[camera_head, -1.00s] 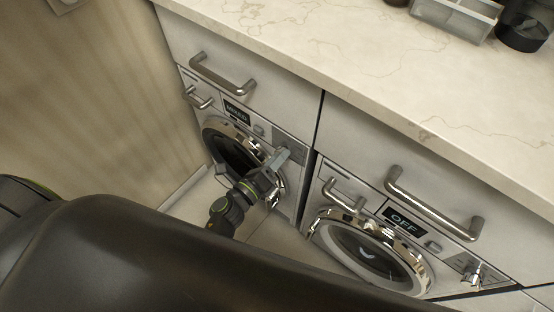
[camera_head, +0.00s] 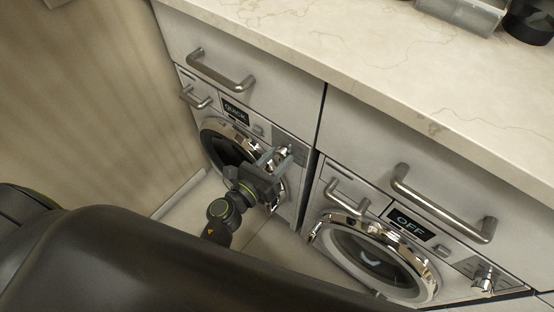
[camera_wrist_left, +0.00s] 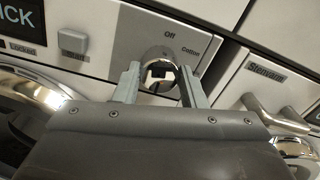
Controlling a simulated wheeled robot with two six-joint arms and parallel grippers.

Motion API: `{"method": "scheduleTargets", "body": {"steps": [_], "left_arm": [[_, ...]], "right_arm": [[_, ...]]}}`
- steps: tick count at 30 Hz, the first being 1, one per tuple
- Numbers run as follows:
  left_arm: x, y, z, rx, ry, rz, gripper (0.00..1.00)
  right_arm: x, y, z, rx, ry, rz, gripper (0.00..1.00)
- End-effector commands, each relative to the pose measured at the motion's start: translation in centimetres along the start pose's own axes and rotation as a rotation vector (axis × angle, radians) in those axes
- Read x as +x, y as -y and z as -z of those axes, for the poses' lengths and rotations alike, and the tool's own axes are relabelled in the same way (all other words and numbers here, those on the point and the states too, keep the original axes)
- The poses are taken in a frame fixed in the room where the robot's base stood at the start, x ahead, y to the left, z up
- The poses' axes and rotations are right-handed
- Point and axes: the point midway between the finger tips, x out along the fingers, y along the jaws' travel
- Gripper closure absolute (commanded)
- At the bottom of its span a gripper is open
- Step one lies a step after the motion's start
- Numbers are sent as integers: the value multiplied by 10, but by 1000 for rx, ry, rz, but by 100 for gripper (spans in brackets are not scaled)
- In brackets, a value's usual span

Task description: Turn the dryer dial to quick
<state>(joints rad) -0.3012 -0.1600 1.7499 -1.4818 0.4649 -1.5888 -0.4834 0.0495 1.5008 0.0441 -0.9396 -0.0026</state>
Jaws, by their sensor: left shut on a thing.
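The left machine's display (camera_head: 235,110) reads QUICK; the end of that word shows in the left wrist view (camera_wrist_left: 23,20). This machine's round chrome dial (camera_wrist_left: 158,68) sits on a grey panel with labels such as Off and Cotton. My left gripper (camera_head: 279,158) is at the dial, and in the left wrist view (camera_wrist_left: 160,82) its two fingers are on either side of it, shut on it. The fingers and palm hide some of the dial's labels. My right gripper is not in view.
A second front-loading machine (camera_head: 372,262) to the right has a display (camera_head: 410,222) reading OFF and its own dial (camera_head: 482,285). Drawer handles (camera_head: 222,68) stick out above the machines. A pale countertop (camera_head: 380,60) overhangs them. A wall (camera_head: 90,110) closes the left side.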

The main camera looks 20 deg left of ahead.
Motion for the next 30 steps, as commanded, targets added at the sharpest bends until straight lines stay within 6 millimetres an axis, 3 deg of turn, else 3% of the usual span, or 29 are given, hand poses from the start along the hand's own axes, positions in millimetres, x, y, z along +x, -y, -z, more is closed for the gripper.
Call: {"method": "scheduleTargets", "body": {"steps": [18,19,23,24,30], "left_arm": [[-1,0,2,44,-5,-1,85],[-1,0,2,44,-5,-1,61],[-1,0,2,44,-4,-1,44],[-1,0,2,44,-4,0,41],[0,0,1,44,-2,0,41]], "right_arm": [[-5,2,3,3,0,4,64],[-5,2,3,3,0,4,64],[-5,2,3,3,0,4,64],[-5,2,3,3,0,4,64],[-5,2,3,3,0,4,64]]}}
